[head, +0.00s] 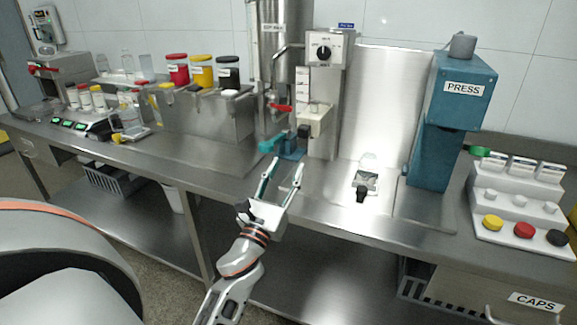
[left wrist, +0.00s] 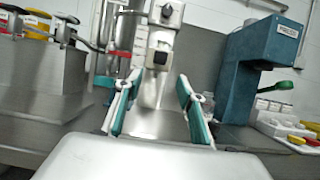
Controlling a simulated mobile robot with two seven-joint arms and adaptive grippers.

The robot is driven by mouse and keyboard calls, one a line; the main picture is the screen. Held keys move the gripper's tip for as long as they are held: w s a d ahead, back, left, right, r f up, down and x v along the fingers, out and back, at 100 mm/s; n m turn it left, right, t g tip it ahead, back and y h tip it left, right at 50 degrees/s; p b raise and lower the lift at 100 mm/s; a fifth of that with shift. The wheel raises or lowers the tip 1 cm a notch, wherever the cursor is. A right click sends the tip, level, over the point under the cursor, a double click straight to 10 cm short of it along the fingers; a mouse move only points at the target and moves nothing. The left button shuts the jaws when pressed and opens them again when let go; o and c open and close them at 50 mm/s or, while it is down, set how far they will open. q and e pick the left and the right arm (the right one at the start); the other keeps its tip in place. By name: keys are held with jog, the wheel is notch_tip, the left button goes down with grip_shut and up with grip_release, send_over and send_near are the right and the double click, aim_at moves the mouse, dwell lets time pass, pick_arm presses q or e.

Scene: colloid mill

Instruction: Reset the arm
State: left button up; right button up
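My left gripper (head: 281,178) is in front of the steel bench's (head: 220,158) front edge, below the colloid mill (head: 325,75). Its two fingers stand apart with nothing between them. In the left wrist view, the left gripper (left wrist: 156,108) shows teal finger pads spread wide, with the mill (left wrist: 160,40) beyond the gap. The fingers look clear of the mill and the bench things. My right gripper is not in view.
A blue press (head: 452,120) stands to the right, beside a white caps rack (head: 520,205). A small clear container with a black part (head: 361,193) lies on the bench before the steel panel. Red, yellow and black jars (head: 202,72) stand at the left. The bench front edge (head: 330,222) runs close by the arm.

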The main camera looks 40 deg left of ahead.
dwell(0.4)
pick_arm(q)
jog(key=s+a+f+n+g+y, duration=0.1)
jog(key=s+f+n+g, duration=0.35)
jog(key=f+n, duration=0.3)
jog(key=s+f+n+g+y, duration=0.1)
jog(key=s+f+n+g, duration=0.35)
jog(key=f+n, duration=0.35)
jog(key=s+d+f+n+g+h, duration=0.1)
jog(key=s+d+f+n+g, duration=0.2)
jog(key=s+f+n, duration=0.4)
jog(key=s+d+f+n+g+h, duration=0.2)
jog(key=s+f+n+g, duration=0.15)
jog(key=s, duration=0.65)
jog(key=w+d+f+n+t+h+p, duration=0.1)
jog(key=d+f+t+h, duration=0.1)
jog(key=d+f, duration=0.3)
jog(key=w+d+f+n+t+h+p, duration=0.1)
jog(key=d+f+h, duration=0.4)
jog(key=d, duration=0.6)
jog(key=shift+w+f+n+t, duration=0.25)
jog(key=shift+f+n+t, duration=0.25)
jog(key=shift+t, duration=0.15)
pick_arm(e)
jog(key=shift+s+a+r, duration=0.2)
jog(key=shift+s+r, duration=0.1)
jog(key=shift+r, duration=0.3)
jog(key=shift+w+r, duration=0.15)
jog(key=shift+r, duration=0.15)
